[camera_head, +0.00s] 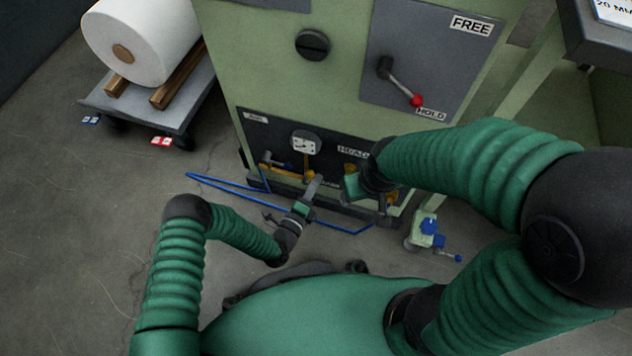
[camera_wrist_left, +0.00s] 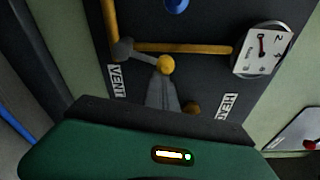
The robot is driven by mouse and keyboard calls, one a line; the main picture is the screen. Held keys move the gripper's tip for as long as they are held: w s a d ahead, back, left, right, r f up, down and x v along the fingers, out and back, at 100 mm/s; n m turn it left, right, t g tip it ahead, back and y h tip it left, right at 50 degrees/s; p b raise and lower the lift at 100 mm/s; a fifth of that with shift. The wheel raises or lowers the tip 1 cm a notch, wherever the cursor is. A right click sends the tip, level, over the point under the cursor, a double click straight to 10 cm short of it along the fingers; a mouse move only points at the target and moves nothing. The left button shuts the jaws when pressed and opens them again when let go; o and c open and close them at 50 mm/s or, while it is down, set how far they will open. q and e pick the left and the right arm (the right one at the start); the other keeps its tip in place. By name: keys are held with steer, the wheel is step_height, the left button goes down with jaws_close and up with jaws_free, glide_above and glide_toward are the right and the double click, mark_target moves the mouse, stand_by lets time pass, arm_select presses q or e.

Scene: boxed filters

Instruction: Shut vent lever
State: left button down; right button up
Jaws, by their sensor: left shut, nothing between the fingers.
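The vent lever shows in the left wrist view as a grey arm running from a grey pivot (camera_wrist_left: 122,50) to a yellow ball knob (camera_wrist_left: 166,64), beside the VENT label (camera_wrist_left: 117,82). It slants slightly down to the right, below a yellow pipe (camera_wrist_left: 190,49). My left gripper (camera_wrist_left: 164,82) is shut and empty, its fingertips right at the knob; I cannot tell whether they touch it. In the head view my left gripper (camera_head: 314,184) is at the low dark panel (camera_head: 275,132). My right gripper (camera_head: 387,207) hangs at the panel's right end, its fingers too dark to read.
A gauge (camera_head: 305,143) is on the panel. A red-tipped handle (camera_head: 416,100) sits above, near HOLD. A blue hose (camera_head: 225,186) lies on the floor, and a small green and blue fitting (camera_head: 428,228) stands at right. A cart with a white roll (camera_head: 140,45) is at left.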

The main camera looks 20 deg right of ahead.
arm_select(q)
steer(key=shift+w+a+r+n+p, duration=0.15)
steer(key=shift+r+n+p, duration=0.05)
steer(key=shift+n+p, duration=0.1)
steer(key=a+n, duration=0.1)
steer(key=n, duration=0.1)
steer(key=w+a+n+p, duration=0.1)
steer(key=n, duration=0.2)
steer(key=w+a+r+n+t+p, duration=0.1)
steer(key=n, duration=0.1)
steer(key=shift+w+a+n+h, duration=0.25)
steer(key=shift+a+n+h, duration=0.05)
steer(key=shift+a, duration=0.1)
steer(key=shift+w+a+f, duration=0.1)
steer(key=shift+a, duration=0.05)
stand_by(0.5)
